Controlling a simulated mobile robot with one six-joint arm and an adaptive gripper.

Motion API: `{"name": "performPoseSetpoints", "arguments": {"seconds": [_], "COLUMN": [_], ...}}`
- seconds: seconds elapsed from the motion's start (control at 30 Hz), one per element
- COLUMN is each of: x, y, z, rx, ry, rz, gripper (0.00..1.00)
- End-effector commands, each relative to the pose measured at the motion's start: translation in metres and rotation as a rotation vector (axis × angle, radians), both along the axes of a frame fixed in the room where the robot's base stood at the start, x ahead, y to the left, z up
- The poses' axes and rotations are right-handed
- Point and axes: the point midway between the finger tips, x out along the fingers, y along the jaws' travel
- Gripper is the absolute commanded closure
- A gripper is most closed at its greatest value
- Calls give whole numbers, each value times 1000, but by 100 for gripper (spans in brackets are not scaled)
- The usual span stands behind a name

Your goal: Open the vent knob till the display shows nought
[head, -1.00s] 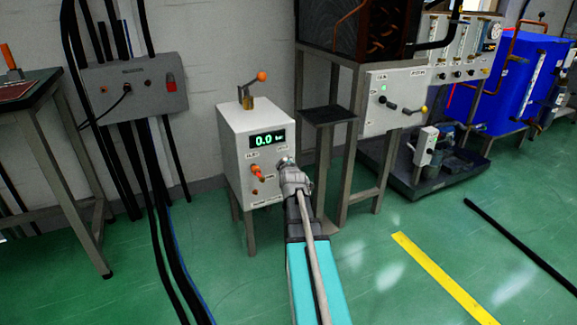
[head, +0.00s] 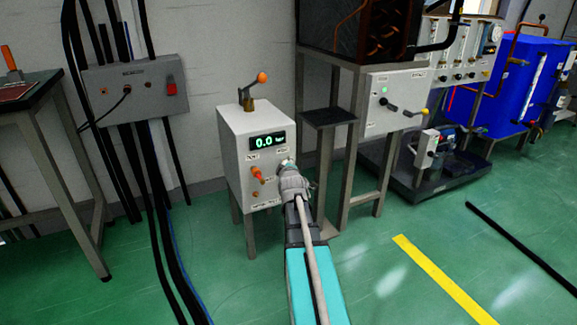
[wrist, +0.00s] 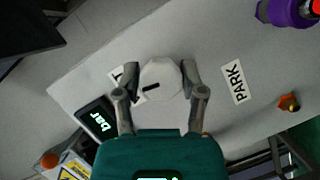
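The white box (head: 231,153) on legs has a dark display (head: 267,142) that reads 0.0 in green, with what looks like "bar" after it. The wrist view shows part of this display (wrist: 98,118) with "bar". A pale round knob (wrist: 160,80) with a black index line sits on the panel, between a partly hidden label ending in T and a PARK label (wrist: 235,82). My gripper (wrist: 160,83) has one finger on each side of this knob, and both seem to touch it. In the head view my gripper (head: 289,171) covers the knob.
An orange-tipped lever (head: 250,92) stands on the box's top. A steel stand (head: 345,190) is close on the right. Black cables (head: 150,190) run down at left. Green floor in front is open.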

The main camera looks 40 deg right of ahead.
Motion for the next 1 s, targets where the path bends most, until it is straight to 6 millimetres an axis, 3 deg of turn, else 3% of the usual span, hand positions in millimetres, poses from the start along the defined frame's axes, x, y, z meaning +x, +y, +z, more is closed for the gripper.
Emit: {"name": "performPoseSetpoints", "arguments": {"seconds": [0.03,0.1,1.0], "x": [0,0,0], "y": [0,1,2], "z": [0,0,0], "rx": [0,0,0], "ry": [0,0,-2], "rz": [1,1,2], "gripper": [31,19,19]}}
